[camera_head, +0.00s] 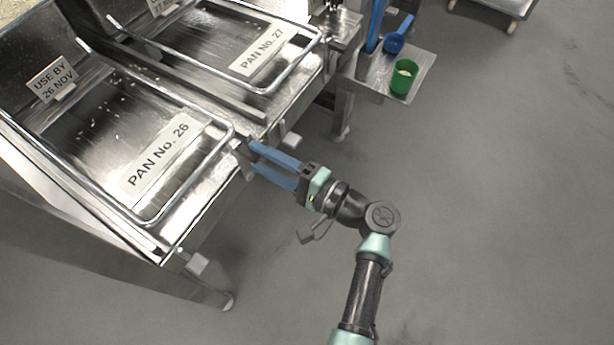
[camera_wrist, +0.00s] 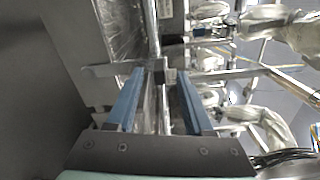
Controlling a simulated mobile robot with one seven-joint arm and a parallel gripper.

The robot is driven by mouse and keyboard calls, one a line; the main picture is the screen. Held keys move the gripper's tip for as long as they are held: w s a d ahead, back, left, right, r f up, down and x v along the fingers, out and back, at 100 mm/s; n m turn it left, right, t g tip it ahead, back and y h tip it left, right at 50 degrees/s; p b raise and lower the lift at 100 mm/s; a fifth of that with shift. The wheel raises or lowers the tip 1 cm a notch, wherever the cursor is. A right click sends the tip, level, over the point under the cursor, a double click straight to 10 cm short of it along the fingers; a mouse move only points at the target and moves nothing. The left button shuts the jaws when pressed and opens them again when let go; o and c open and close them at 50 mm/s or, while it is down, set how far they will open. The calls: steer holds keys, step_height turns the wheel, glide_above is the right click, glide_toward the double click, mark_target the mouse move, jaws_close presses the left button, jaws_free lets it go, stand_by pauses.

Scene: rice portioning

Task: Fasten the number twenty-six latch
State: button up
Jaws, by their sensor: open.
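The pan marked PAN No. 26 (camera_head: 95,125) lies at the left of the head view, with a bent wire bail (camera_head: 195,185) over its lid. A small metal block, seemingly its latch (camera_head: 238,145), sits at the pan's right front corner; it also shows in the wrist view (camera_wrist: 165,76) at the end of a rod. My gripper (camera_head: 247,155) is open, its blue fingers pointing at that corner. In the wrist view the fingers (camera_wrist: 158,85) stand on either side of the block. I cannot tell whether they touch it, or how the latch is set.
The pan marked PAN No. 27 (camera_head: 200,45) is beside it, farther back. A small side shelf (camera_head: 425,68) holds a green cup (camera_head: 403,77) and a blue scoop (camera_head: 396,42). Small metal tabs (camera_head: 291,140) stick out below the front edge. The grey floor (camera_head: 500,200) at right is clear.

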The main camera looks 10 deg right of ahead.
steer(key=v, duration=1)
steer(key=shift+s+d, duration=0.25)
steer(key=w+r+n+t+h, duration=0.2)
steer(key=w+r+n+h, duration=0.45)
steer(key=w+r, duration=0.85)
step_height(320, 180, up, 13)
steer(key=a+n+t+h, duration=0.1)
steer(key=a+t+h, duration=0.1)
steer(key=t+h, duration=0.15)
steer(key=s+a+r+n+t+h, duration=0.15)
steer(key=s+r+t, duration=0.5)
steer(key=r, duration=0.75)
steer(key=s+a+r+n+t+h, duration=0.15)
steer(key=s+r+t, duration=0.25)
steer(key=s+r, duration=0.75)
step_height(320, 180, up, 22)
steer(key=w+h+p, duration=0.1)
steer(key=w+p, duration=0.1)
steer(key=p, duration=1.8)
steer(key=shift+r, duration=0.25)
steer(key=shift+m, duration=0.25)
